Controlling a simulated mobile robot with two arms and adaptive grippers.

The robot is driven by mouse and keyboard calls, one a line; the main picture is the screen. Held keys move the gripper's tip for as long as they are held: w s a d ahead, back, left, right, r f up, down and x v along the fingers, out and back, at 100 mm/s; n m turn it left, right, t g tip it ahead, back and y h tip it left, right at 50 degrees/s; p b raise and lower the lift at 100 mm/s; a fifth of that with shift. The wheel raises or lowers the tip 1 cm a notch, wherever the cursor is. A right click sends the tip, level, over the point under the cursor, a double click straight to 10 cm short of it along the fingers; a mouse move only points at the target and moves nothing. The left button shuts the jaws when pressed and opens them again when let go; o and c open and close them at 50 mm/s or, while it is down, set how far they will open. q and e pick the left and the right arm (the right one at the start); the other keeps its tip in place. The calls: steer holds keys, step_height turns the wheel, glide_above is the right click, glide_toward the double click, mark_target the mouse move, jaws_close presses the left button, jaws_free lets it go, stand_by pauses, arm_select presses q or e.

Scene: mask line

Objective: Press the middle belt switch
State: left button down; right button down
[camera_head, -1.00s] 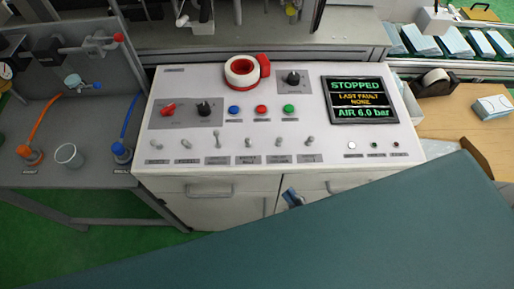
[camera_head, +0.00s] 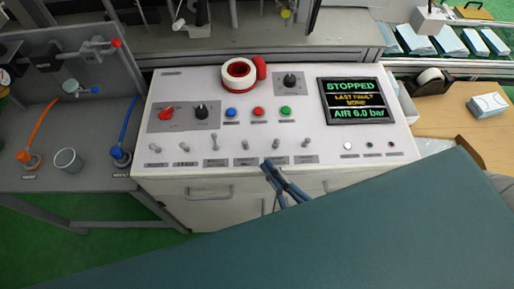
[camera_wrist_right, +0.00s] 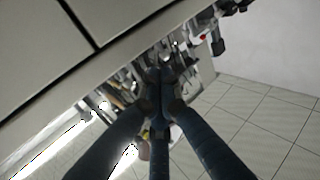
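The white control console (camera_head: 330,145) fills the middle of the head view. A row of small toggle switches runs along its lower part, among them one left of centre (camera_head: 215,142), one near the middle (camera_head: 247,145) and one right of it (camera_head: 276,143). Their labels are too small to read, so I cannot tell which is the middle belt switch. My right gripper (camera_head: 271,166) is at the console's front edge, just below the switch right of the middle, and shows no contact with it. In the right wrist view its blue fingers (camera_wrist_right: 160,77) come together, empty. My left gripper is not in view.
The screen (camera_head: 356,100) reads STOPPED. A grey bench with hoses and a cup (camera_head: 68,160) stands left.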

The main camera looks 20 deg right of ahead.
mark_target(245, 144)
steer(key=p+x, duration=0.1)
steer(key=x, duration=0.5)
